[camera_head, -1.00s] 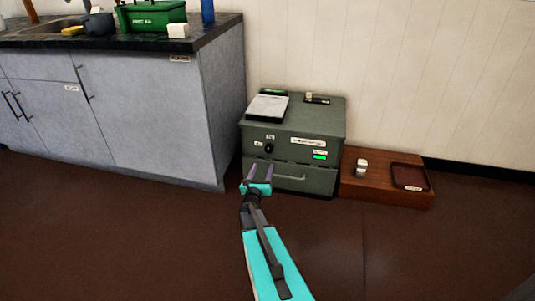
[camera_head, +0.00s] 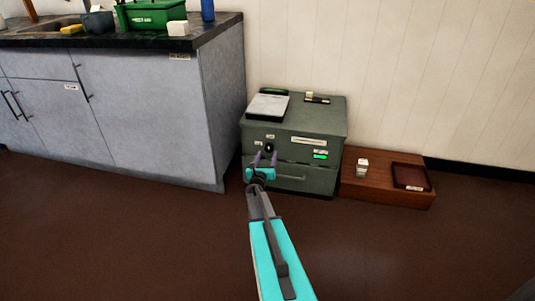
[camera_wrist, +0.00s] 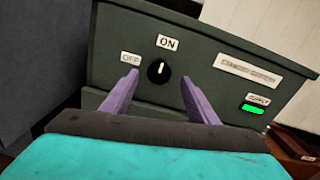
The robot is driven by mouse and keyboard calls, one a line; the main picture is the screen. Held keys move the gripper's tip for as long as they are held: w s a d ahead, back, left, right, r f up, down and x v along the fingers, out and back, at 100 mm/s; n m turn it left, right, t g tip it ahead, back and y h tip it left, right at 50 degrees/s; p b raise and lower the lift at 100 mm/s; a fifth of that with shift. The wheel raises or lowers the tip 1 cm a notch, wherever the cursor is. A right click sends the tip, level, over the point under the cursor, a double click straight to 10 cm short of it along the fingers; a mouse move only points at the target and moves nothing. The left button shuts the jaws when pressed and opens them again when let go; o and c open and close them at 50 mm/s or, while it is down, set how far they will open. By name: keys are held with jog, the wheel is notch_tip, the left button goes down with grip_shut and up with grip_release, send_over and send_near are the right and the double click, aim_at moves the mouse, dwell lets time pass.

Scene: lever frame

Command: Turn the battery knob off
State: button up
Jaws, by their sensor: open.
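The battery knob (camera_wrist: 158,71) is a round black dial with a white pointer line on the front of a grey-green cabinet (camera_wrist: 215,93). Its line points up toward the ON label (camera_wrist: 167,43); the OFF label (camera_wrist: 130,58) is up and to its left. A green indicator (camera_wrist: 252,109) is lit at the right. In the head view the knob (camera_head: 269,148) shows just above my gripper (camera_head: 265,159). In the wrist view the purple fingers of my gripper (camera_wrist: 157,88) are open, one on each side below the knob, with nothing between them. Contact with the panel cannot be told.
A drawer with a handle (camera_head: 289,177) is below the knob panel. A clipboard-like device (camera_head: 267,105) lies on the cabinet top. A low wooden box (camera_head: 385,192) with a dark red tray (camera_head: 411,177) stands right. A grey counter (camera_head: 140,120) stands left. The floor in front is clear.

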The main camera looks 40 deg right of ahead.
aim_at(269, 149)
jog(key=shift+b+x, duration=0.3)
jog(key=shift+x, duration=1.65)
jog(key=shift+c, duration=0.2)
